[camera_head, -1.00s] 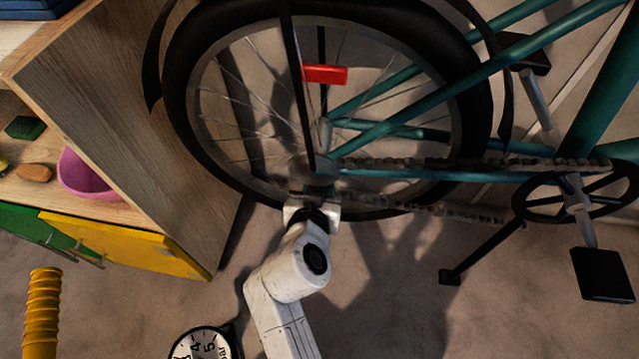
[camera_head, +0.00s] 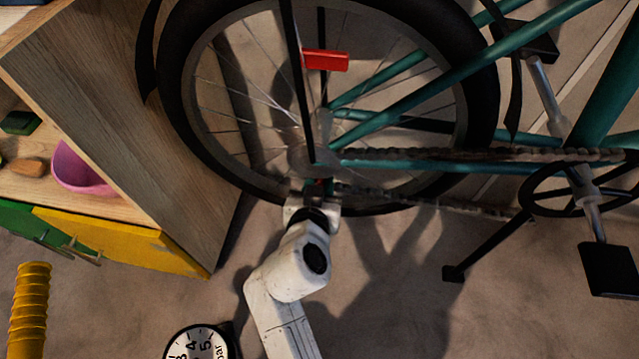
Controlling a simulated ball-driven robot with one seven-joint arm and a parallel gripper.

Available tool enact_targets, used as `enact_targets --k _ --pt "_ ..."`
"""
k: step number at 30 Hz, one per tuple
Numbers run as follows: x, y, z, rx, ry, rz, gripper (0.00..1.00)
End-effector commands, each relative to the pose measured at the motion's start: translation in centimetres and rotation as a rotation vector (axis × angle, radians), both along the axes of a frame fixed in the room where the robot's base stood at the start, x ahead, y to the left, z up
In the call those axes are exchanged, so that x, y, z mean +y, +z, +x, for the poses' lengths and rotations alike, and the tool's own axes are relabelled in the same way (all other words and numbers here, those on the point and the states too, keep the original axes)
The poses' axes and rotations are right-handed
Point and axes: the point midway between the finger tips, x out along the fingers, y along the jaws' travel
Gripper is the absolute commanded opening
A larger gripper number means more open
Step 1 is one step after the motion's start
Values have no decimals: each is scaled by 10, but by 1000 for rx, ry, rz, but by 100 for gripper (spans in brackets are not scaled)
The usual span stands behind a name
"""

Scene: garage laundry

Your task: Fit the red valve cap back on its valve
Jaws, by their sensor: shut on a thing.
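My gripper (camera_head: 315,190) is at the lower part of the bicycle's wheel (camera_head: 176,90), just below the hub. It is shut on a small red thing (camera_head: 318,184), which looks like the red valve cap. Only a sliver of it shows between the fingers. The valve cannot be made out; the fingers, spokes and dark rim crowd that spot. I cannot tell whether the cap touches a valve.
The teal frame (camera_head: 430,100), chain (camera_head: 480,155) and a pedal (camera_head: 610,270) lie to the right. A red reflector (camera_head: 326,60) is above. A wooden cabinet (camera_head: 130,120) stands left. A dial gauge (camera_head: 200,343) and yellow ribbed hose (camera_head: 30,310) are in front.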

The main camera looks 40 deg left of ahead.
Motion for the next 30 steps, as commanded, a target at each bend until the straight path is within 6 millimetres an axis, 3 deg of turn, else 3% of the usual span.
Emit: enact_targets --k 3,4,13,23,30 --pt "0 0 0 0 0 0 1" --pt "0 0 0 0 0 0 30" --pt "0 0 0 0 0 0 59" --pt "-2 3 -4 1 0 -1 59" --pt "-20 20 -34 2 2 0 59"
